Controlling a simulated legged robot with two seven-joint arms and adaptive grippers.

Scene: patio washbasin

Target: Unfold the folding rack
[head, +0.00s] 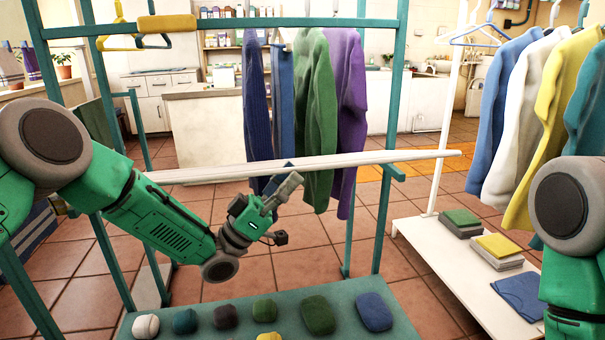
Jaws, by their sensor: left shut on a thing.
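The teal rack frame (392,120) stands in front of me, with a top bar and uprights. A long white bar (360,160) crosses it at mid height, its right end reaching past the right upright. Navy, green (314,110) and purple garments hang behind the white bar. My left gripper (284,188) is just below the middle of the white bar, in front of the lower ends of the garments. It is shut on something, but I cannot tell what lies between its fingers. My right arm shows at the right edge; its gripper is out of view.
A teal board (280,306) low in front holds several rounded stone-like lumps. A white rack (449,100) at right carries hanging garments, with folded cloths on its low shelf (445,262). A yellow hanger (165,24) hangs at upper left. Tiled floor is open between the racks.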

